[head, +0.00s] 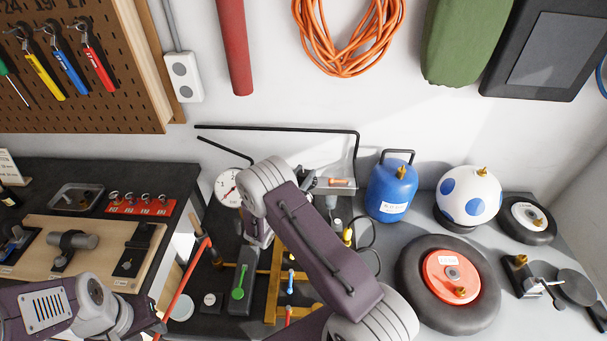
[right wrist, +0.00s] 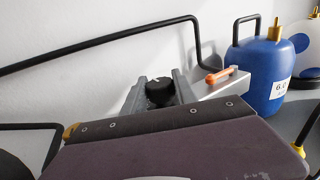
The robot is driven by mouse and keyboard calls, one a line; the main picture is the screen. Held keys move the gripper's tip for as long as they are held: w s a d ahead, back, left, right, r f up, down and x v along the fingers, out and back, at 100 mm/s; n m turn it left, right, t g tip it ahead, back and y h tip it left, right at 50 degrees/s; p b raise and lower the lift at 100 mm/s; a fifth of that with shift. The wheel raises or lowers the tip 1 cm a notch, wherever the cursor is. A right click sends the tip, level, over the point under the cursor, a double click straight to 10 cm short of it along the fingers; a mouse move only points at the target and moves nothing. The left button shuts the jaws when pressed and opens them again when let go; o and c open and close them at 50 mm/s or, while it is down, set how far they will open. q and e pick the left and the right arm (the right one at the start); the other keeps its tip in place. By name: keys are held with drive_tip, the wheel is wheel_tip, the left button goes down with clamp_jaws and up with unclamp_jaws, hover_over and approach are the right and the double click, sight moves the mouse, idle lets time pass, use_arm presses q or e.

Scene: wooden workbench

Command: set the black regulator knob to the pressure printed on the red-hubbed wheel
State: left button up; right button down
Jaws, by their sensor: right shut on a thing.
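The black regulator knob (right wrist: 159,91) shows in the right wrist view, with a small white mark near its top. My right gripper (right wrist: 157,86) is shut on it, a grey finger on each side. In the head view my right arm hides the knob. A round white gauge (head: 228,188) with a red needle stands left of that arm. The red-hubbed wheel (head: 411,290), a black tyre, lies flat at the right; its hub has a small white label (head: 449,259), too small to read. My left arm is at the lower left; its jaws cannot be made out.
A blue tank (head: 391,190) and a white ball with blue spots (head: 467,196) stand behind the wheel. A smaller wheel (head: 526,222) lies at the right. An orange-handled valve (right wrist: 220,75) sits just right of the knob. A black hose or bar (head: 280,129) runs along the wall.

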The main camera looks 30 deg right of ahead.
drive_tip(key=n+t+y, duration=0.3)
drive_tip(key=shift+d+t, duration=0.1)
drive_tip(key=shift+t, duration=0.2)
drive_tip(key=shift+r+n+t+y, duration=0.15)
drive_tip(key=shift+n+t+y, duration=0.15)
drive_tip(key=shift+y, duration=0.2)
drive_tip(key=n+t+y+p, duration=0.2)
drive_tip(key=y+p, duration=0.1)
drive_tip(key=p, duration=0.6)
drive_tip(key=shift+r, duration=0.2)
drive_tip(key=shift+f+n+y+p, duration=0.2)
drive_tip(key=shift+n+y+p, duration=0.1)
drive_tip(key=shift+p, duration=0.25)
drive_tip(key=c, duration=1)
unclamp_jaws()
drive_tip(key=shift+a, duration=0.2)
drive_tip(key=shift+f, duration=0.1)
